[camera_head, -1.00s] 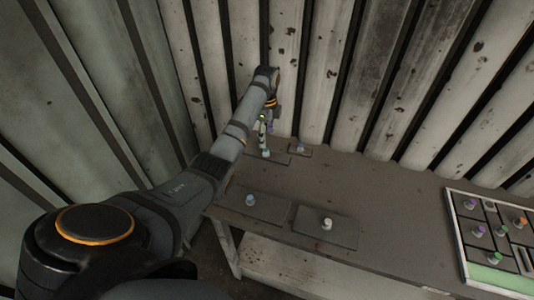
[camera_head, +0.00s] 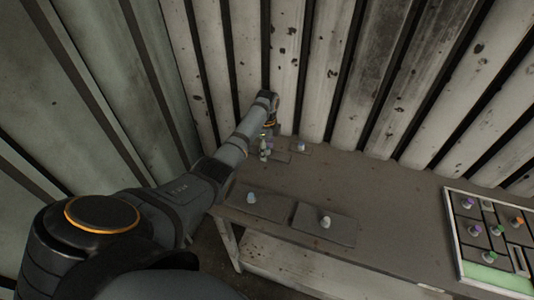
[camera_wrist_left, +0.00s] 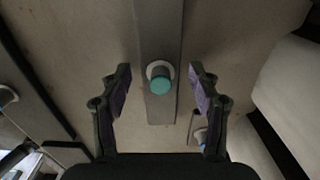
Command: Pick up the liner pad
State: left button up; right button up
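A narrow grey plate (camera_wrist_left: 158,45) with a teal-topped knob (camera_wrist_left: 160,84) lies flat on the table in the left wrist view. I cannot tell for certain which plate is the liner pad; this one lies under my left gripper. My left gripper (camera_wrist_left: 159,82) is open, one finger on each side of the knob, apart from it. In the head view the left gripper (camera_head: 264,148) is small, low over the table's far left corner, and partly hides the plate there. My right gripper is not in view.
Two larger grey plates with pale knobs, a left one (camera_head: 270,207) and a right one (camera_head: 345,231), lie near the table's front edge. A small plate (camera_head: 301,150) lies near the wall. A framed tray (camera_head: 453,225) with several coloured knobs sits at right. The table (camera_head: 375,190) is clear between.

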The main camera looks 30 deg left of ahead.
pick_arm(q)
jog(key=c, duration=0.9)
jog(key=shift+c, duration=0.2)
